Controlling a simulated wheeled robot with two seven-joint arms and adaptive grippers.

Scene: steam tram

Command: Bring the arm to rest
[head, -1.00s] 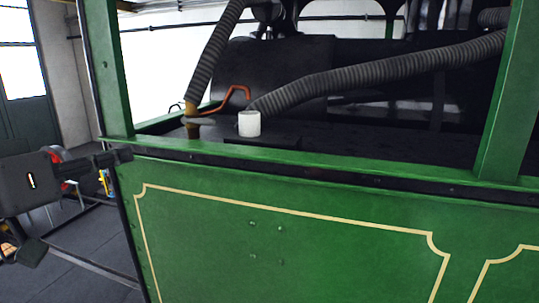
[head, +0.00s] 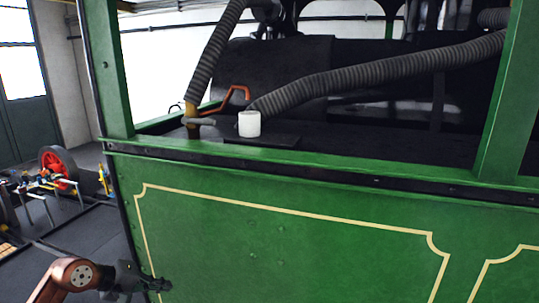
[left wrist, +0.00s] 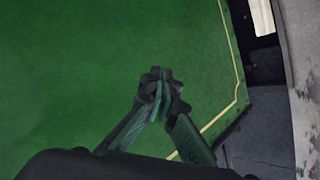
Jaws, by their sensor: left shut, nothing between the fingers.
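My left gripper (head: 163,285) is low at the bottom left of the head view, in front of the lower left part of the green tram side panel (head: 280,215). In the left wrist view the gripper (left wrist: 160,78) has its fingertips together with nothing between them. The green panel (left wrist: 80,70) fills most of that view behind the fingers. I cannot tell whether the fingertips touch the panel. A copper-coloured joint of my left arm shows at the bottom left of the head view. My right gripper is not in view.
A white cup (head: 249,124) stands on the dark surface inside the tram opening, beside ribbed hoses (head: 380,76). A green post (head: 110,70) bounds the opening at left. A red wheel (head: 60,167) and metal parts stand on the floor at left.

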